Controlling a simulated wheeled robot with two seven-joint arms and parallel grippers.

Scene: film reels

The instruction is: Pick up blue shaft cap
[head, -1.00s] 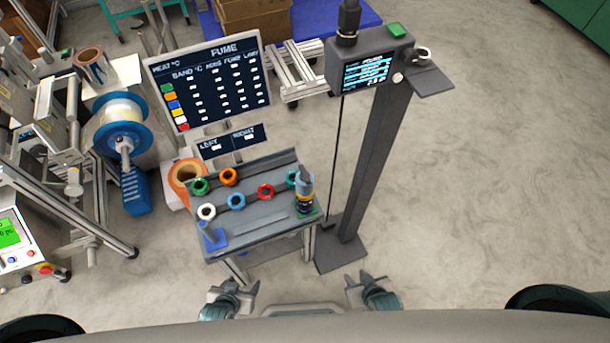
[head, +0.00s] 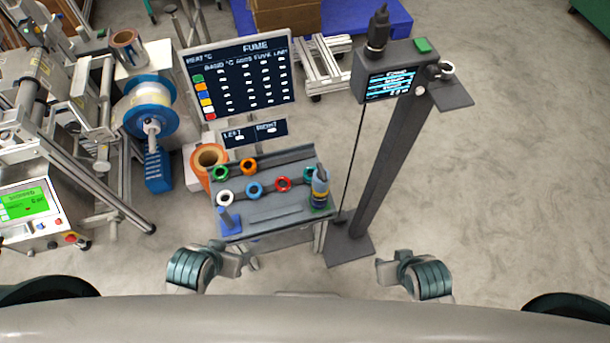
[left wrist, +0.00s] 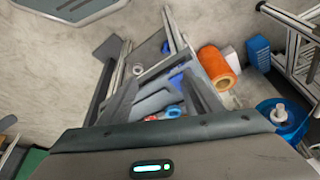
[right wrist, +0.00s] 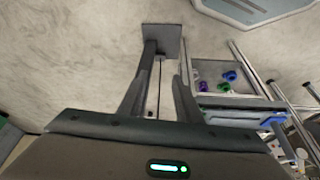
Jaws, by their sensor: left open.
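A blue ring-shaped cap (head: 255,190) lies in the front row on the grey bench (head: 275,213), between a white ring (head: 225,198) and a red ring (head: 283,184). Green (head: 220,173), orange (head: 249,167) and teal (head: 309,173) rings lie behind. In the right wrist view, small purple (right wrist: 204,87), blue (right wrist: 230,76) and green (right wrist: 222,88) pieces also show at the bench; their shape is unclear. My left gripper (head: 236,263) is open and empty in front of the bench. My right gripper (head: 390,268) is open and empty, near the pole's foot. Neither touches a cap.
A blue post (head: 228,219) stands at the bench's front left, a bottle (head: 320,188) at its right end. A dark pole (head: 385,170) with a display stands right of the bench. A chart board (head: 240,80) stands behind. Machinery fills the left; open floor lies right.

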